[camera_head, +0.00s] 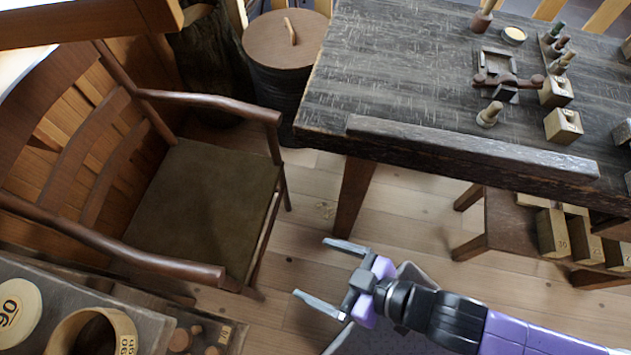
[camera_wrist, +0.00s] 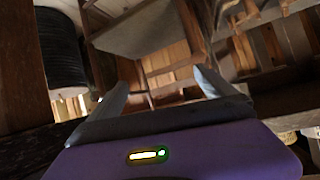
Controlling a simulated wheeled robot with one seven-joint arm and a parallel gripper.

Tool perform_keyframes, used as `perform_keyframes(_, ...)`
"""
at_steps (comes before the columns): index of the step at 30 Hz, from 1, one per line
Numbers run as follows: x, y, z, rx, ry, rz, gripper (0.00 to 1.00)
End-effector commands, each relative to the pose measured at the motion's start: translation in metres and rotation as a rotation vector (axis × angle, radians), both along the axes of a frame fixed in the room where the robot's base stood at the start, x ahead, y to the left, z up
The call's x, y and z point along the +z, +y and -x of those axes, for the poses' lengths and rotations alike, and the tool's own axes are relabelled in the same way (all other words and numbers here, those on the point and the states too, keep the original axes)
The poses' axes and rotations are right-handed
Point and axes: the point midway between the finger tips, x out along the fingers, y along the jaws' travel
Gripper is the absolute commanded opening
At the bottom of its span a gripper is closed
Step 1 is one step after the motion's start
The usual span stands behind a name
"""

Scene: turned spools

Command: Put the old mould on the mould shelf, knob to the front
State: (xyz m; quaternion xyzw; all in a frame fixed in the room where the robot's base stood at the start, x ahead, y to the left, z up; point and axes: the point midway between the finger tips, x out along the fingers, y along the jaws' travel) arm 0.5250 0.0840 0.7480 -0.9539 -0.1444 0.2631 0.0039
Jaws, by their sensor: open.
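My gripper (camera_head: 311,267) is open and empty, in front of the dark worktable and above the floor, pointing left towards the armchair. In the wrist view its two fingers (camera_wrist: 163,82) are spread with nothing between them. I cannot tell for sure which thing is the old mould. Two pale wooden blocks with small tops, one (camera_head: 556,92) behind the other (camera_head: 563,126), stand at the right of the worktable. Several numbered wooden blocks (camera_head: 552,233) stand on a low dark bench (camera_head: 505,222) under the table's right side; I cannot tell whether this is the mould shelf.
The worktable (camera_head: 400,85) has a raised front strip (camera_head: 470,148) and carries a dark wooden device (camera_head: 508,82) and small turned pieces. An armchair (camera_head: 205,195) stands left, a lidded dark tub (camera_head: 285,45) behind. A lower-left surface holds round boxes (camera_head: 92,330). Some floor is clear.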

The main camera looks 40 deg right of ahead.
Motion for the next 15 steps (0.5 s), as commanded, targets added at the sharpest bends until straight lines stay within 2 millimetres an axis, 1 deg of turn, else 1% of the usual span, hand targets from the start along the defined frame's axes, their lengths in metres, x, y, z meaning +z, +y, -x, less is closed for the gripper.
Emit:
perform_keyframes(1, 0.015, -0.018, 0.012, -0.046, -0.027, -0.002, 0.94)
perform_keyframes(3, 0.039, -0.036, 0.024, -0.100, -0.084, -0.003, 0.94)
perform_keyframes(6, 0.072, -0.058, 0.039, -0.175, -0.157, 0.010, 0.94)
perform_keyframes(9, 0.099, -0.073, 0.049, -0.234, -0.213, 0.027, 0.94)
perform_keyframes(12, 0.115, -0.081, 0.055, -0.273, -0.249, 0.041, 0.94)
perform_keyframes(15, 0.122, -0.085, 0.057, -0.288, -0.264, 0.047, 0.94)
